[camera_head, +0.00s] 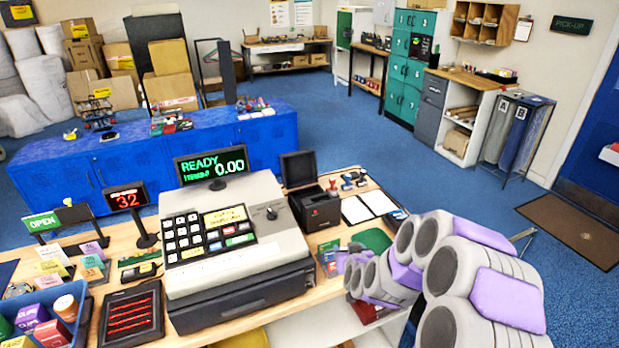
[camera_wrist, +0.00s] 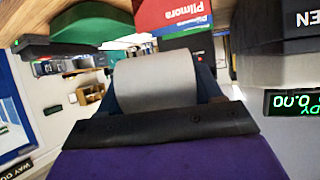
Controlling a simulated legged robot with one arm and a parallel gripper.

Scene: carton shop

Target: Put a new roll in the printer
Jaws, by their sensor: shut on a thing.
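The receipt printer (camera_head: 315,208) is a black box on the counter, right of the cash register, with its dark lid (camera_head: 298,168) standing up. Its inside is too small to make out. My gripper (camera_wrist: 160,90) is shut on a pale grey-white paper roll (camera_wrist: 155,75), held between its two dark fingers in the wrist view. In the head view my arm comes in from the right and its end is low over the counter, in front of and right of the printer. The roll cannot be made out there.
The grey cash register (camera_head: 222,235) stands left of the printer. A red box (camera_wrist: 172,14) and a green thing (camera_wrist: 88,22) lie close to the roll in the wrist view. White sheets (camera_head: 368,205) lie right of the printer, with small items behind them.

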